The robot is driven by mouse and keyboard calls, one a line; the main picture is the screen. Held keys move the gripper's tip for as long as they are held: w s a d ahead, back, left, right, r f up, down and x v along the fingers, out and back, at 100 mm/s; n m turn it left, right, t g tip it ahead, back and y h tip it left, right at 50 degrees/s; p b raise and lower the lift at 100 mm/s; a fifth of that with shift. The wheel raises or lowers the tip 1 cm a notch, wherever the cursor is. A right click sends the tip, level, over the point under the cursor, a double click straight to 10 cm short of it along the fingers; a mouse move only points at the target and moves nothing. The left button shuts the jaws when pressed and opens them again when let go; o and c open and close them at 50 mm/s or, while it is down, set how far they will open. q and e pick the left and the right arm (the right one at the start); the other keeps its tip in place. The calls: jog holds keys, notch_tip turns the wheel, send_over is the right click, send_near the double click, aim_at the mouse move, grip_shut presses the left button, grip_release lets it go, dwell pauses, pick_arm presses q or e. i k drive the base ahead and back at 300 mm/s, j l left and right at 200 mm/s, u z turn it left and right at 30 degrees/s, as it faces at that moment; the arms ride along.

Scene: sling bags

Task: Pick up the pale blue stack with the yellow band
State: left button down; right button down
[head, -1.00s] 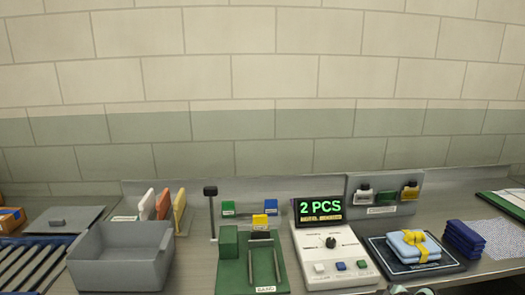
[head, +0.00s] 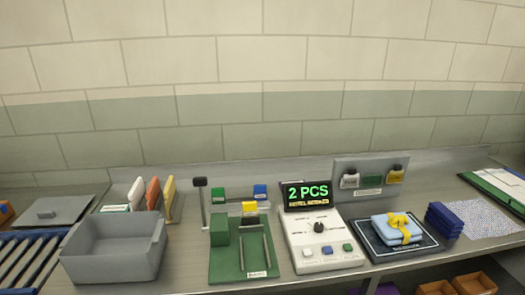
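The pale blue stack (head: 386,231) lies on a dark mat (head: 379,251) with a white border, right of the middle in the head view. A yellow band (head: 402,224) with a bow-like knot goes around its right part. The stack looks like folded cloth, lying flat. Neither of my grippers can be made out in the head view.
A dark blue stack (head: 444,219) sits close right of the mat. A white control box (head: 320,243) with a "2 PCS" display (head: 307,195) stands left of it. Further left are a green fixture (head: 228,262) and a grey bin (head: 118,258). Brown boxes (head: 474,283) show below the counter.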

aim_at(394, 229)
jog(key=z, duration=1.25)
jog(key=i+l+u, duration=0.1)
jog(key=u, duration=0.25)
jog(key=l+u, duration=0.3)
jog(key=i+l+u, duration=0.15)
jog(key=u, duration=0.2)
jog(key=l+u, duration=0.35)
jog(key=l, duration=0.7)
jog(key=i, duration=0.05)
